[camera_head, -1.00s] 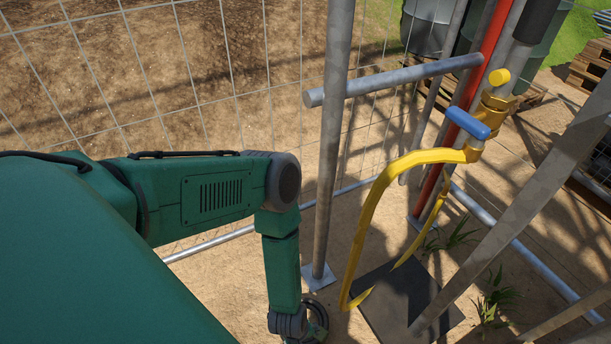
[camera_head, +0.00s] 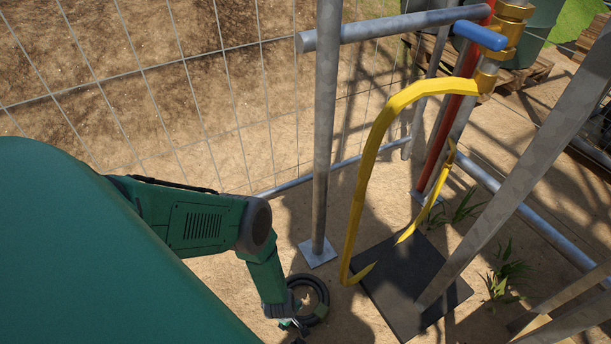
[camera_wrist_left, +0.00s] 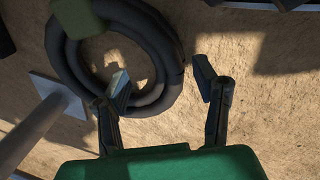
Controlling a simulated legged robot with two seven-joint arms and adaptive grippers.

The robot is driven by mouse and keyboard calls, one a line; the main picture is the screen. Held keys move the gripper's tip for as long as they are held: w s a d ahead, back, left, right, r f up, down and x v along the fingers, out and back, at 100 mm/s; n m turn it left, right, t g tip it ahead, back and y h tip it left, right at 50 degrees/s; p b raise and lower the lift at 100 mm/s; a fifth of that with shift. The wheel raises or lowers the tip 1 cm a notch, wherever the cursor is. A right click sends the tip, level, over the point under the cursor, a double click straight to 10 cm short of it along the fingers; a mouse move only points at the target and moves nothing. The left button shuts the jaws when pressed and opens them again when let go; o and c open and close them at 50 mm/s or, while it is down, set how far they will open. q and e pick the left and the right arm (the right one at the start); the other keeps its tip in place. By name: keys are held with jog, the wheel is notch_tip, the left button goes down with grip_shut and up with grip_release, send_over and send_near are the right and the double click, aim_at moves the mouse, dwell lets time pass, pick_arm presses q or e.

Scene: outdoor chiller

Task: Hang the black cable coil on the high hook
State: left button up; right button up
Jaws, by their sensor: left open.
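The black cable coil (camera_head: 323,288) lies on the sandy ground at the foot of a grey post, partly hidden by my left arm. In the left wrist view the coil (camera_wrist_left: 165,45) is a thick ring with a green piece (camera_wrist_left: 78,18) across its upper left. My left gripper (camera_head: 290,325) is beside it in the head view. In the wrist view the open left gripper (camera_wrist_left: 162,83) has one finger over the ring's opening and the other outside its right side. I cannot tell whether they touch. A grey horizontal bar (camera_head: 395,27) crosses the post; no clear hook shape shows on it.
The grey post (camera_head: 325,130) stands on a square foot plate. A yellow curved piece (camera_head: 372,165) hangs from a brass valve with a blue handle (camera_head: 480,35). A dark plate (camera_head: 410,280) lies below. Wire fencing (camera_head: 200,90) runs behind; slanted grey bars stand at right.

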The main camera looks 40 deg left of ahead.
pick_arm(q)
jog(key=f+b, duration=0.2)
jog(key=f, duration=0.2)
jog(key=shift+w+a+b, duration=0.2)
jog(key=shift+w+b, duration=0.1)
jog(key=shift+b, duration=0.1)
jog(key=shift+w+f+b, duration=0.1)
jog(key=shift+f+b, duration=0.2)
jog(key=shift+f, duration=0.2)
jog(key=shift+r, duration=0.1)
jog(key=shift+c, duration=0.5)
grip_shut()
jog(key=shift+w, duration=0.1)
notch_tip(320, 180, up, 10)
jog(key=p, duration=0.6)
jog(key=shift+p, duration=0.4)
